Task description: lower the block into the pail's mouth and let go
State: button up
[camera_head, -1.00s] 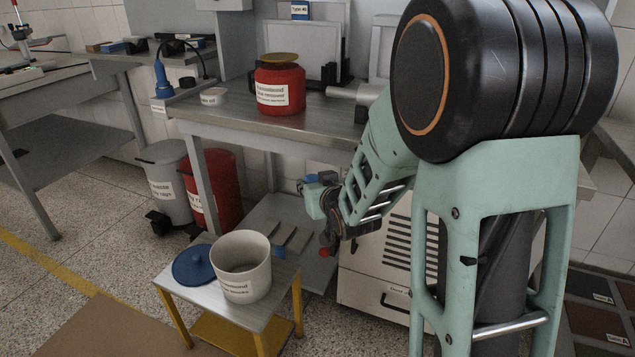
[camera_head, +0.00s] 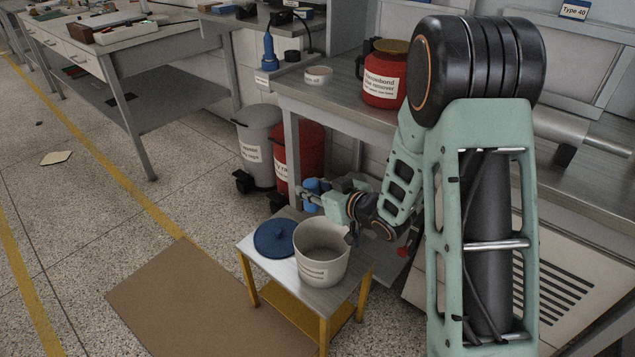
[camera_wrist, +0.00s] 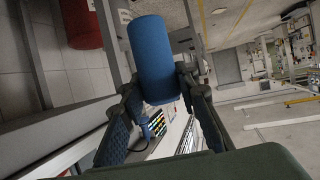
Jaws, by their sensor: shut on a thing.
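The pail (camera_head: 318,272) is a pale grey, open-topped bucket with a label, standing upright on a small table. The block is a blue cylinder (camera_wrist: 152,50), held between the two fingers of my gripper (camera_wrist: 160,92) in the wrist view. In the head view my gripper (camera_head: 310,196) reaches left, with the blue block (camera_head: 312,187) at its end, above and behind the pail's rim. The block is outside the pail and apart from it. The pail does not clearly show in the wrist view. The pail's inside shows only in part.
A blue lid (camera_head: 274,238) lies left of the pail on the small yellow-legged table (camera_head: 262,268). Behind stand a grey bin (camera_head: 258,145) and a red bin (camera_head: 300,150). A workbench (camera_head: 335,100) bears a red jar (camera_head: 384,78). Open floor lies left.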

jog(key=shift+f+b, duration=4.35)
jog(key=shift+f, duration=1.35)
jog(key=o, duration=1.3)
jog(key=v, duration=1.2)
jog(key=shift+w+r, duration=0.1)
jog(key=shift+r, duration=0.1)
